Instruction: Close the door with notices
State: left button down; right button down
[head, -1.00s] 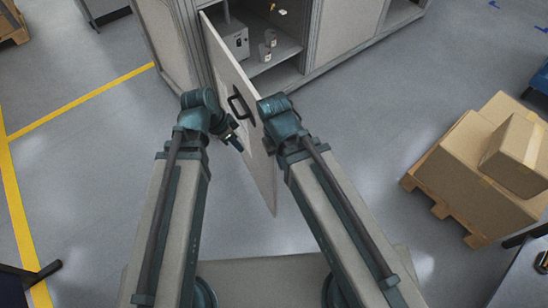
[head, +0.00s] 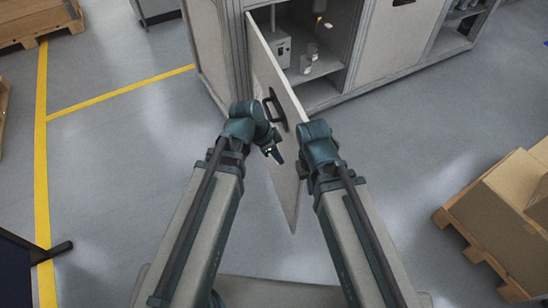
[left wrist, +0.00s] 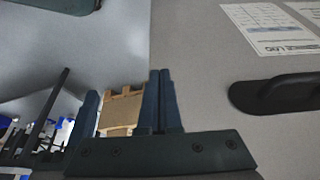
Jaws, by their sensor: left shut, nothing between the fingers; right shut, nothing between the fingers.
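The door with notices (head: 270,83) stands wide open, swung out from the grey cabinet towards me. Its black handle (head: 275,110) is on the left face in the head view. In the left wrist view the door face (left wrist: 215,75) fills the right side, with white notices (left wrist: 264,28) above the handle (left wrist: 275,93). My left gripper (head: 275,154) is shut and empty, left of the door and just below the handle; its fingertips (left wrist: 160,78) show apart from the handle. My right gripper (head: 302,168) is on the door's other side, shut, mostly hidden by its wrist.
The open cabinet compartment (head: 318,70) holds a grey box (head: 283,50) and small containers. Cardboard boxes (head: 505,205) on a wooden pallet (head: 483,252) stand at the right. The floor left of the door is clear, with yellow lines (head: 41,130).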

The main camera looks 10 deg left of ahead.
pick_arm(q)
jog(key=shift+w+d+f+b, duration=0.15)
jog(key=shift+w+d+f, duration=0.15)
jog(key=shift+d, duration=0.45)
jog(key=shift+w+d+f+b, duration=0.1)
jog(key=shift+w+d+f, duration=0.25)
jog(key=shift+d, duration=0.35)
jog(key=shift+w+d+f+b, duration=0.15)
jog(key=shift+w+d+f, duration=0.15)
jog(key=shift+d, duration=0.45)
jog(key=shift+w, duration=0.1)
